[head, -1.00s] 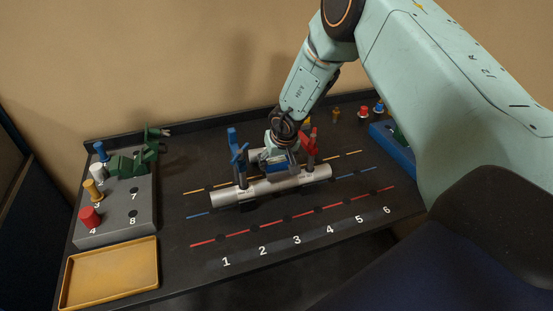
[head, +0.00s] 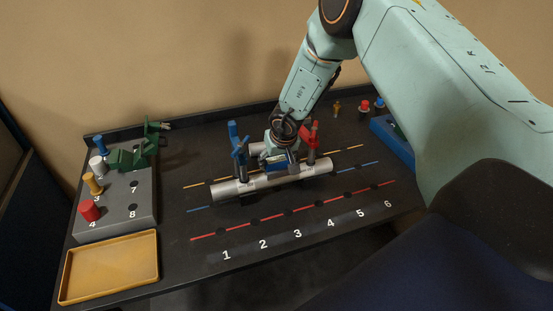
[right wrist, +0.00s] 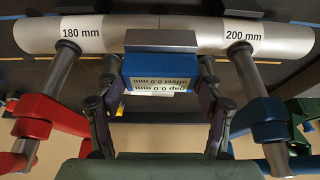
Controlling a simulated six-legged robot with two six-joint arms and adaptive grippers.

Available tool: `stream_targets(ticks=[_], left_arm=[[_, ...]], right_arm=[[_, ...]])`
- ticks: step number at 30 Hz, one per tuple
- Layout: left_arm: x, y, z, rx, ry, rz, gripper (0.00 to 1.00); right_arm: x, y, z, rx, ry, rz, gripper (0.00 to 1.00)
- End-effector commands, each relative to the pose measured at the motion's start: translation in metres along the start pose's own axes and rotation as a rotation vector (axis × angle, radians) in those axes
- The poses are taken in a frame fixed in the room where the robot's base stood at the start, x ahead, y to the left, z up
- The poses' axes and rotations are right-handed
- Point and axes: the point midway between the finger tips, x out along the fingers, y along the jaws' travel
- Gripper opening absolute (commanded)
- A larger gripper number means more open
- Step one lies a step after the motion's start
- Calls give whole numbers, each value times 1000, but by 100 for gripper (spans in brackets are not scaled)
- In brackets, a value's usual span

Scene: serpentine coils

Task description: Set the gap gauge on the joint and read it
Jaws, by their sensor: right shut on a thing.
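The gap gauge, a blue block with a grey bar (right wrist: 160,66), is held in my right gripper (right wrist: 157,80) between both fingers. Its label reads, upside down, "gap 0.0 mm" and "offset 0.0 mm". The grey bar lies at the silver pipes, labelled 180 mm (right wrist: 85,33) and 200 mm (right wrist: 255,40). In the head view my right gripper (head: 277,160) is above the middle of the pipe line. A blue clamp (head: 238,150) stands left and a red clamp (head: 312,142) right of it.
A grey block (head: 118,205) at left holds coloured pegs and a green clamp (head: 130,157). A yellow tray (head: 110,266) lies in front of it. A blue tray (head: 392,138) is at right, near red and blue knobs (head: 371,104). The numbered front strip is clear.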

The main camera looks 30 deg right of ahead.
Motion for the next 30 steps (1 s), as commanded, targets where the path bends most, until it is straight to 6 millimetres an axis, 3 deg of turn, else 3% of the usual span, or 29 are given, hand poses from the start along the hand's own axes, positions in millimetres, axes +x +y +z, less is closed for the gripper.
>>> stream_targets(ticks=[23,24,30], left_arm=[[-9,0,0,0,0,0,70],[-9,0,0,0,0,0,70],[-9,0,0,0,0,0,70]], right_arm=[[9,2,2,-1,1,0,31],[9,2,2,-1,1,0,70],[9,2,2,0,1,0,87]])
